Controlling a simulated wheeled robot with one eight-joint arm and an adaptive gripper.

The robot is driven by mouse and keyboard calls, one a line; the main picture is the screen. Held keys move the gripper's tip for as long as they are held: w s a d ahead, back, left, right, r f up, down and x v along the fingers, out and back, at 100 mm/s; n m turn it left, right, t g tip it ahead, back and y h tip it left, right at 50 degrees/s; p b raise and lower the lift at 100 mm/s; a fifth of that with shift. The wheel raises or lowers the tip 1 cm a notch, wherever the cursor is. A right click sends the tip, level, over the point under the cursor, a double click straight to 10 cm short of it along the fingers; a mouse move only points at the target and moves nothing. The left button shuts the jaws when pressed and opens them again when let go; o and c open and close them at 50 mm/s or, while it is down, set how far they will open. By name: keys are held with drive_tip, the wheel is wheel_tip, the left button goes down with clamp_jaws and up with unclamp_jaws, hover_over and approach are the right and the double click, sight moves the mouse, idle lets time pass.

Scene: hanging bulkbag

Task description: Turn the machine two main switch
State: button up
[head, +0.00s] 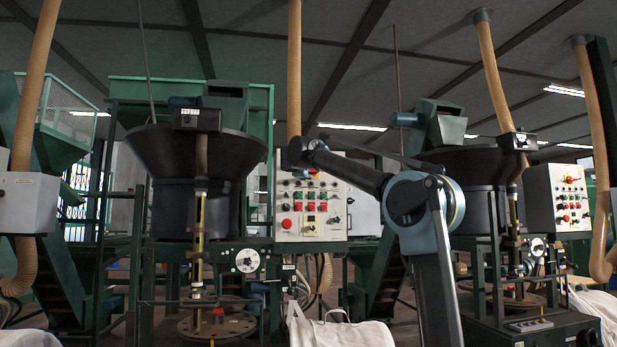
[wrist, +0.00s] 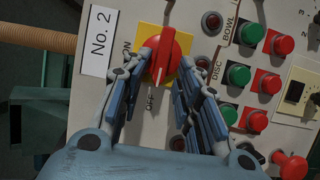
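The machine two main switch (wrist: 166,55) is a red rotary knob on a yellow plate (wrist: 146,37), beside a "No. 2" label (wrist: 99,42). Its white mark points down towards OFF; ON is printed to the left. My gripper (wrist: 168,58) has a finger on each side of the knob, with the tips drawn in close against it. The exact contact is partly hidden by the fingers. In the head view my gripper (head: 302,158) is at the top of the white control panel (head: 342,185), covering much of the switch.
Green and red buttons (wrist: 238,75) sit right of the switch, with a red mushroom button (wrist: 290,165) lower right. A beige hose (wrist: 38,38) passes at left. Another control panel (head: 541,191) stands at right. Black bowls (head: 195,155) and green frames flank my arm.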

drive_tip(key=s+a, duration=0.1)
drive_tip(key=s, duration=1)
drive_tip(key=shift+s+a, duration=0.2)
drive_tip(key=shift+s, duration=0.2)
drive_tip(key=shift+f, duration=0.15)
drive_tip(key=s+d+f+m+g+h, duration=0.2)
drive_tip(key=s+d+f+m+g, duration=0.2)
drive_tip(key=d+f, duration=0.95)
drive_tip(key=s+d+f+m+g+h, duration=0.2)
drive_tip(key=s+d+f+m+g, duration=0.25)
drive_tip(key=d+f, duration=0.9)
drive_tip(key=s+d+f+m+g+y, duration=0.1)
drive_tip(key=s+d+f+m+g, duration=0.15)
drive_tip(key=s+f, duration=0.55)
drive_tip(key=s+d+f+m+g, duration=0.1)
drive_tip(key=s+d+f, duration=0.3)
drive_tip(key=f, duration=0.7)
drive_tip(key=s+d+f+m+g+y, duration=0.1)
drive_tip(key=s+d+f+m+g, duration=0.1)
drive_tip(key=s+f, duration=0.65)
drive_tip(key=s+a+f+m+g+y, duration=0.1)
drive_tip(key=s+f+y, duration=0.1)
drive_tip(key=s+f, duration=0.4)
drive_tip(key=s+a+f+m+y, duration=0.1)
drive_tip(key=s+a+f, duration=0.1)
drive_tip(key=s+f, duration=0.4)
wheel_tip(320, 180, down, 6)
drive_tip(key=shift+r+m+g+y, duration=0.15)
drive_tip(key=shift+m+g+y, duration=0.15)
drive_tip(key=shift+g+y, duration=0.1)
